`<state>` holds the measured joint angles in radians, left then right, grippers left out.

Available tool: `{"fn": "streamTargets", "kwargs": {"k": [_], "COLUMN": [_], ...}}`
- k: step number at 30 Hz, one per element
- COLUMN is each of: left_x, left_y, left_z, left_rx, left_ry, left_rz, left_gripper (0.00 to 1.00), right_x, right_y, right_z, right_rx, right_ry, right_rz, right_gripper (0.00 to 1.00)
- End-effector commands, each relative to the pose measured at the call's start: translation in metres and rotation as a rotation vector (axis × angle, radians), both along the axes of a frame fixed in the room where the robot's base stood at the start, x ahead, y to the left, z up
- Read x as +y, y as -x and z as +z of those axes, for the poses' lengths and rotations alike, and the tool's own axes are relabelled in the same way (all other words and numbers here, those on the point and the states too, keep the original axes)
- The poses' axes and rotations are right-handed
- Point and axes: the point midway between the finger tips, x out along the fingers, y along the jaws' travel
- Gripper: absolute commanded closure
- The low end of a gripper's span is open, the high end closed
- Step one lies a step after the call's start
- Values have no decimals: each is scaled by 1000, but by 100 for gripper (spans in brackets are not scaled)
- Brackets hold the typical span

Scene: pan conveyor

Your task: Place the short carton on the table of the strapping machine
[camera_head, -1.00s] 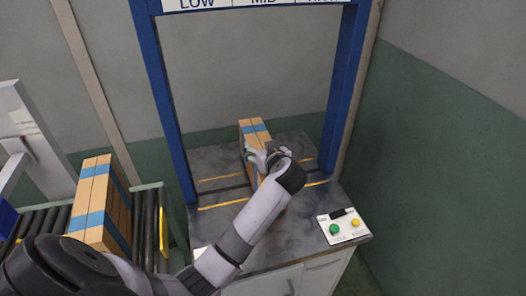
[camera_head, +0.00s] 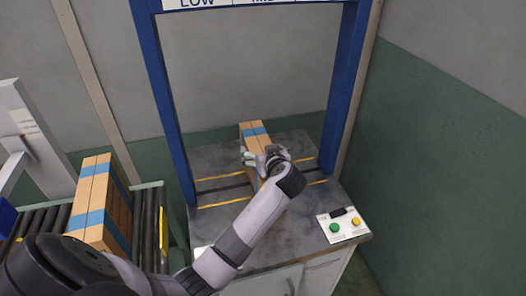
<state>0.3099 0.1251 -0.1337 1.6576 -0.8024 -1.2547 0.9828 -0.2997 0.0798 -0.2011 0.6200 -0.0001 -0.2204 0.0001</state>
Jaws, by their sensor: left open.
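A short brown carton with blue tape (camera_head: 254,132) stands on the dark table of the strapping machine (camera_head: 225,228), inside the blue frame. My left gripper (camera_head: 259,160) is open at the carton, over its near part, with the fingers spread. The gripper and wrist hide the near side of the carton, so I cannot tell whether the fingers touch it. My right gripper is not in view.
A taller brown carton with blue tape (camera_head: 98,205) stands on the roller conveyor (camera_head: 150,225) at the left. Blue posts (camera_head: 343,90) flank the table.

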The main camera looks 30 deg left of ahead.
Motion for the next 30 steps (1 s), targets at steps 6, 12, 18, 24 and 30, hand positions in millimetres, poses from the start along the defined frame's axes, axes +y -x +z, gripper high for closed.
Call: {"fn": "streamTargets", "kwargs": {"k": [6, 12, 18, 24, 30], "left_x": [0, -19, -50, -74, -84], "left_y": [0, 15, 41, 63, 72], "left_z": [3, 11, 27, 41, 48], "left_rx": [-1, -3, -2, -1, 0], "left_ry": [-1, 4, 6, 3, 0], "left_rz": [0, -2, -3, -1, 0], "left_gripper": [14, 14, 14, 14, 14], "right_x": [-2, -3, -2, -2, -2], "right_y": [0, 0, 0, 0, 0], "right_z": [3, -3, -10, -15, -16], "right_rx": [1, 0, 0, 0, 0], "right_ry": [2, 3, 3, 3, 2], "right_rz": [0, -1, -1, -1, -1], "right_gripper": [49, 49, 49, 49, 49]}}
